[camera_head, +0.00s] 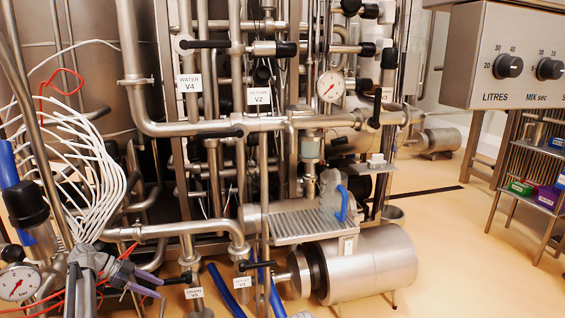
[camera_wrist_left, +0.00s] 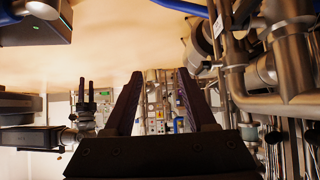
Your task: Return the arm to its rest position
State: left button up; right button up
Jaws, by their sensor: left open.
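My left gripper (camera_head: 157,284) is low at the left in the head view, in front of the pipework, with two purple-edged fingers spread apart. It also shows in the left wrist view (camera_wrist_left: 160,82), where the dark fingers stand apart with nothing held between them. A background panel shows through the gap. My left arm comes in at the lower left and is partly mixed with white cables and pipes in the picture.
Pipes with labelled valves, including WATER V4 (camera_head: 190,84) and V2 (camera_head: 259,97), fill the left and middle. White cables (camera_head: 92,170) and a pressure gauge (camera_head: 19,282) are close to my left gripper. A steel motor (camera_head: 372,263) stands low. Open floor (camera_head: 470,270) lies right.

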pick_arm(q)
jog(key=s+d+f+n+g+y+b, duration=0.1)
jog(key=s+d+f, duration=0.15)
jog(key=d, duration=0.45)
jog(key=s+d+f+n+g+y, duration=0.1)
jog(key=s+d+f+n+y, duration=0.15)
jog(key=d, duration=0.45)
jog(key=s+d+f+n+g+b, duration=0.1)
jog(key=s+d+f, duration=0.15)
jog(key=d, duration=0.35)
jog(key=s+d+f+n+y+b, duration=0.1)
jog(key=s+d+f+n+y, duration=0.2)
jog(key=s+d, duration=0.45)
jog(key=s+d+f+n+y+b, duration=0.1)
jog(key=s+d+n+y, duration=0.2)
jog(key=s+d+y, duration=0.45)
notch_tip(320, 180, up, 38)
jog(key=s+a+h+p, duration=0.1)
jog(key=s+h+p, duration=0.1)
jog(key=p, duration=3.6)
jog(key=shift+a+n+h, duration=0.3)
jog(key=shift+n+h, duration=0.15)
jog(key=shift+h, duration=0.05)
